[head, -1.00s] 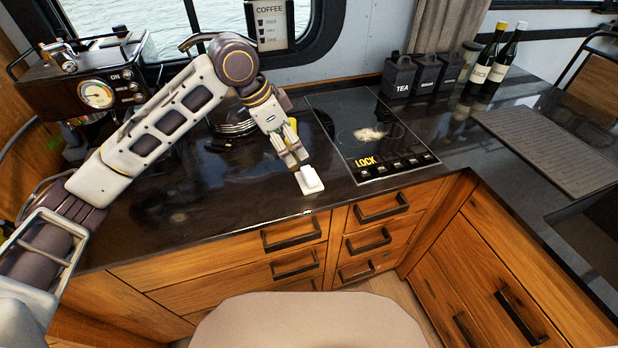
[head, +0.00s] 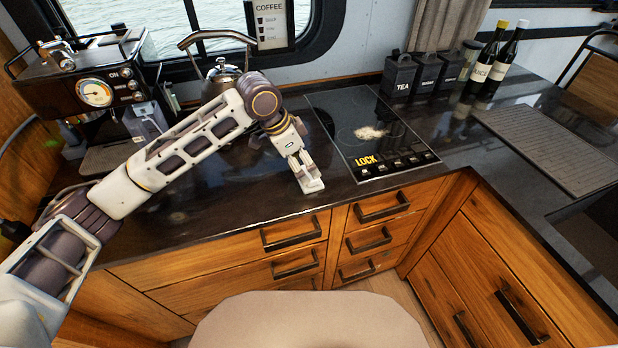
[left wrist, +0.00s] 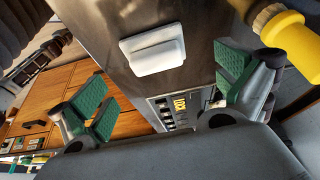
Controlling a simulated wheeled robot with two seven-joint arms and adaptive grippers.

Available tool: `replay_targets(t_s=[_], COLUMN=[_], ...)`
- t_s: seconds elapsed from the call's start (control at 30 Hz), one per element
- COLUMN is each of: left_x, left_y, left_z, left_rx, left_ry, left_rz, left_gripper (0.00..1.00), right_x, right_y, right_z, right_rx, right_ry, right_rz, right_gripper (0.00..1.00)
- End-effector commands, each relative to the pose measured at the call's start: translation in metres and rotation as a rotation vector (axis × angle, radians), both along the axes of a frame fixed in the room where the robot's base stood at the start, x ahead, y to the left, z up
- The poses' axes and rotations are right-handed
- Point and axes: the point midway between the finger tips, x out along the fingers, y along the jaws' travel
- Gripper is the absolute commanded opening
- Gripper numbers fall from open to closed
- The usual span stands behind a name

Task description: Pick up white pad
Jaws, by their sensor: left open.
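The white pad (left wrist: 155,50) lies on the dark counter in the left wrist view, a pale rounded block seen from above. In the head view it is mostly hidden by or merged with my left gripper (head: 309,185), close to the counter's front edge. My left gripper, with green finger pads (left wrist: 163,92), is open, its fingers apart on either side of the pad's line. Nothing is between the fingers. My right gripper is not in view.
A black cooktop (head: 365,130) lies just right of the gripper. A yellow object (left wrist: 290,42) is close to one finger in the wrist view. A kettle (head: 222,76) and coffee machine (head: 95,85) stand at the back left. Black canisters (head: 400,76) and bottles (head: 495,62) stand behind right.

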Motion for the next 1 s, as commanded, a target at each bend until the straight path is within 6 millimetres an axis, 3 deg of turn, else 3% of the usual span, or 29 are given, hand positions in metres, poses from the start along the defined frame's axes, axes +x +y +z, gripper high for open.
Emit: replay_targets(t_s=[0.37, 0.8, 1.0], left_x=[0.0, 0.001, 0.003], left_y=[-0.001, -0.015, -0.018], left_z=[-0.002, -0.041, -0.049], left_rx=[0.0, 0.0, -0.001], left_ry=[0.001, 0.001, 0.001], left_rz=[0.0, 0.0, 0.0], left_gripper=[1.0, 1.0, 1.0], right_x=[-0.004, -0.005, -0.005], right_y=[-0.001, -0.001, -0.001], right_z=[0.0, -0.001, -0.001], right_rx=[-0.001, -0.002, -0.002], right_ry=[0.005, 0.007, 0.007], right_rz=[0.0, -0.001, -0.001], right_gripper=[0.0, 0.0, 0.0])
